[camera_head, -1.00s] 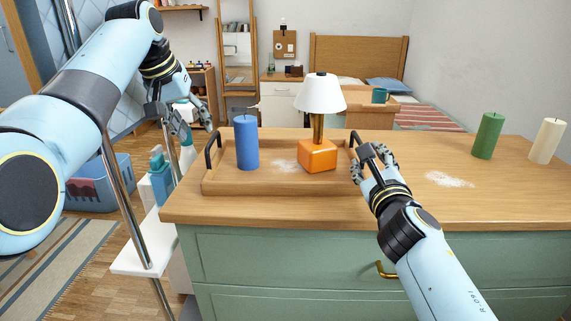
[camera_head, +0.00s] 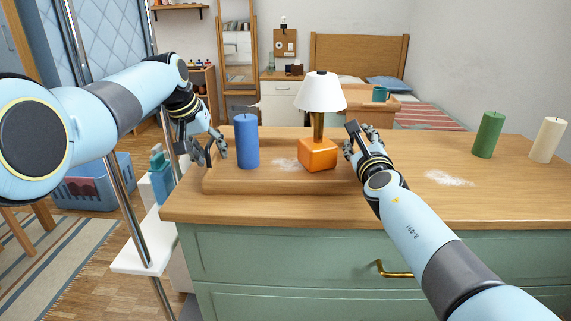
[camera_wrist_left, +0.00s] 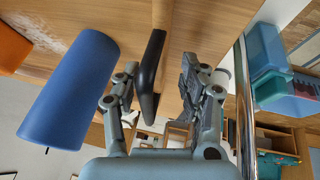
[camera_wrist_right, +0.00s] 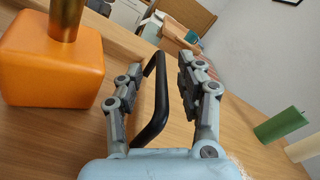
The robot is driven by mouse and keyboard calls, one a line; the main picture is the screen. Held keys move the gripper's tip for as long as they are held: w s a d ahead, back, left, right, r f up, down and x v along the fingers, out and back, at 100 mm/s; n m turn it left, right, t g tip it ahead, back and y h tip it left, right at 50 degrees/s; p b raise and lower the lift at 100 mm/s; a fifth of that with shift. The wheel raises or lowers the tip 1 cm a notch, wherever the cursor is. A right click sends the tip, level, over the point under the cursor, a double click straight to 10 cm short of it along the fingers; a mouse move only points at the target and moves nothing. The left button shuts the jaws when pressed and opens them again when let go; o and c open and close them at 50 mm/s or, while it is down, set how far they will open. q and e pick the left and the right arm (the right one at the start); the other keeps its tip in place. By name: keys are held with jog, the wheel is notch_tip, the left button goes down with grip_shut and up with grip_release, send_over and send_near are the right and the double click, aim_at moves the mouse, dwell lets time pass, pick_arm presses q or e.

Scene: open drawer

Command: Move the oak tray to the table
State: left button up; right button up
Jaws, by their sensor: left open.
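The oak tray (camera_head: 240,184) lies flat on the wooden top of a green cabinet, in the head view. It bears a blue candle (camera_head: 246,142) and a lamp (camera_head: 318,153) with an orange base and white shade. My left gripper (camera_head: 211,151) is open at the tray's left end, with the black left handle (camera_wrist_left: 151,75) between its fingers in the left wrist view. My right gripper (camera_head: 353,140) is open at the right end, with the right handle (camera_wrist_right: 153,110) between its fingers in the right wrist view. Both handles are largely hidden in the head view.
A green candle (camera_head: 488,135) and a cream candle (camera_head: 547,140) stand at the right of the cabinet top (camera_head: 450,207). White powder (camera_head: 449,179) lies there. A teal mug (camera_head: 380,94) stands on wooden furniture behind. Bottles (camera_head: 160,180) are left of the cabinet.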

pick_arm(q)
jog(key=shift+w+d+f, duration=0.15)
jog(key=shift+w+f, duration=0.1)
jog(key=shift+f, duration=0.4)
pick_arm(e)
jog(key=shift+w, duration=0.7)
pick_arm(q)
grip_shut()
pick_arm(e)
grip_shut()
